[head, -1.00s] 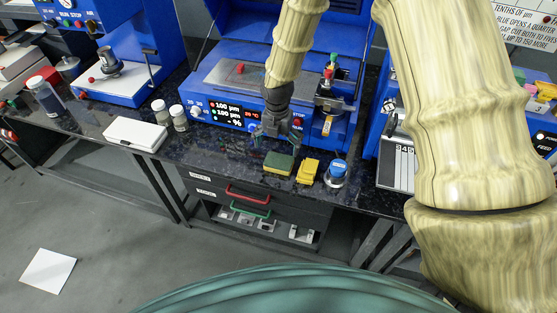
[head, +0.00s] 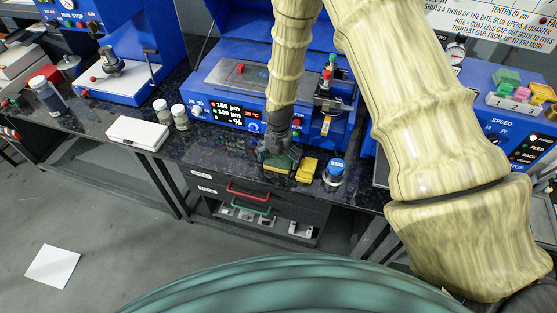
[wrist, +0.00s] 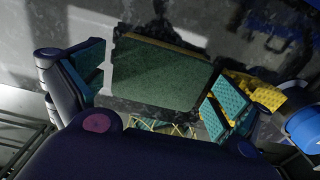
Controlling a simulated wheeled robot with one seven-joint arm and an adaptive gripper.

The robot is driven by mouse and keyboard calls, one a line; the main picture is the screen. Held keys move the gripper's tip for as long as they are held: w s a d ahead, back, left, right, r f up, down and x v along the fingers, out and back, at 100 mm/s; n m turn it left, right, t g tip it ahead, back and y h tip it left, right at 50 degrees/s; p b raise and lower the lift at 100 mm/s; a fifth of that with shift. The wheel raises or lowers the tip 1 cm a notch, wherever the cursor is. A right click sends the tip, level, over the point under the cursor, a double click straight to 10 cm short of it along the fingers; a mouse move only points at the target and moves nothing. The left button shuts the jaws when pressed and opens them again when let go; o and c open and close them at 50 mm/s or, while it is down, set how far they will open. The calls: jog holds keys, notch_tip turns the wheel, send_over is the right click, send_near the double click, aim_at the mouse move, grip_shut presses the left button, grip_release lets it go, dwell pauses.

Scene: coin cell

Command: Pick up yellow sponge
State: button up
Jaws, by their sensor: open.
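The sponge (head: 281,166) lies near the front edge of the dark bench, dark green on top with yellow along its edge. In the wrist view the sponge (wrist: 158,75) shows its green face, with a yellow strip at its far edge. My gripper (head: 278,152) is open just above it and partly covers it in the head view. In the wrist view the fingers of my gripper (wrist: 155,88) stand on the left and right sides of the sponge, with a gap at the left finger. The gap at the right finger is too small to judge.
A yellow object (head: 306,170) lies close to the right of the sponge, beside my right finger in the wrist view. A blue-topped round item (head: 335,171) stands further right. The blue machine (head: 225,95) rises behind. A white box (head: 135,133) and two jars are left.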

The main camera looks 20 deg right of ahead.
jog(key=shift+f, duration=0.35)
jog(key=c, duration=0.6)
jog(key=shift+r, duration=0.1)
jog(key=shift+r+b, duration=0.55)
jog(key=shift+r, duration=0.15)
jog(key=shift+r+b, duration=0.5)
jog(key=shift+r, duration=0.4)
jog(key=s+a+b, duration=0.1)
jog(key=s+a, duration=0.1)
jog(key=s, duration=0.2)
jog(key=s+a+r+b, duration=0.1)
jog(key=s+a+b, duration=0.1)
jog(key=s, duration=0.3)
jog(key=s+a+b, duration=0.1)
jog(key=s+a, duration=0.3)
jog(key=shift+s+a+r+b, duration=0.15)
jog(key=shift+s+r+b, duration=0.15)
jog(key=shift+s+r, duration=0.05)
